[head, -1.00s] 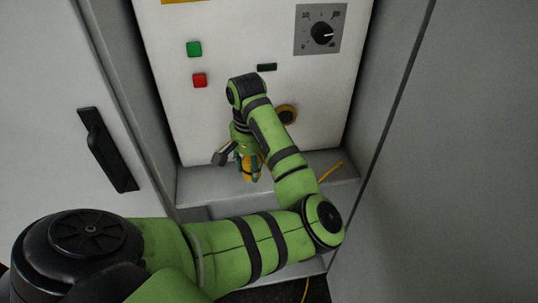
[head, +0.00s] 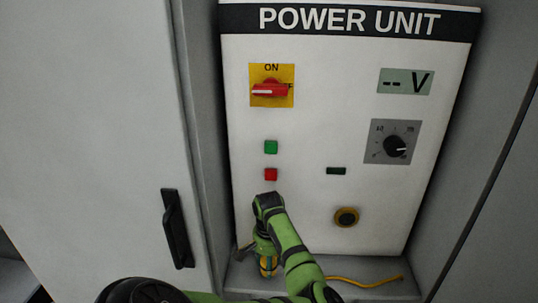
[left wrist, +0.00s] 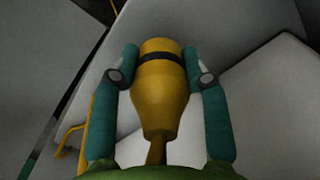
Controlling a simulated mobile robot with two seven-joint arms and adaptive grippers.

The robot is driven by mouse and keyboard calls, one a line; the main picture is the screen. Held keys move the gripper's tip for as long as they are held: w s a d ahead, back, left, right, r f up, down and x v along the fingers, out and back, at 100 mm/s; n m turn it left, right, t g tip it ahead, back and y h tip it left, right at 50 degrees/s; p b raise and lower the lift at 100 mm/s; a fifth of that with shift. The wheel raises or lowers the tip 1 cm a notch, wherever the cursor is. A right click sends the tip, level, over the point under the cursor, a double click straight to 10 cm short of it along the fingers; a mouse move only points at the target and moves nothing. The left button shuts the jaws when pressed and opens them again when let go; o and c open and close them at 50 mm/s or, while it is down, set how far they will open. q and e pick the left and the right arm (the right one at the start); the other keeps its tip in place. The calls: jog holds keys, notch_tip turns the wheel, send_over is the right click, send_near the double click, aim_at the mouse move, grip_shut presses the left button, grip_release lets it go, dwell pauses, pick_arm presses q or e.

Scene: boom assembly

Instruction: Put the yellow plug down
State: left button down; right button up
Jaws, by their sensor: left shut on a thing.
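The yellow plug (left wrist: 160,85) has a black band and a cable running from its narrow end. In the left wrist view it sits between the two teal fingers of my left gripper (left wrist: 162,76), which is shut on it. In the head view the plug (head: 268,266) hangs below my left wrist, low in front of the white panel, over the grey ledge (head: 335,270). My left gripper (head: 266,262) is partly hidden by the wrist there. I cannot tell whether the plug touches the ledge. My right gripper is not in view.
The white POWER UNIT panel (head: 300,200) carries a red rotary switch (head: 270,90), green and red buttons, a dial (head: 393,146) and a round yellow-rimmed socket (head: 346,217). A yellow cable (head: 370,282) lies on the ledge at right. A cabinet door with a black handle (head: 177,228) stands at left.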

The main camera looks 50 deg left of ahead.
pick_arm(q)
notch_tip(320, 180, down, 2)
jog(key=shift+f, duration=0.1)
jog(key=c, duration=0.6)
grip_release()
jog(key=shift+c, duration=0.2)
jog(key=shift+r, duration=0.4)
notch_tip(320, 180, up, 11)
jog(key=shift+r+b, duration=0.15)
jog(key=shift+b, duration=0.5)
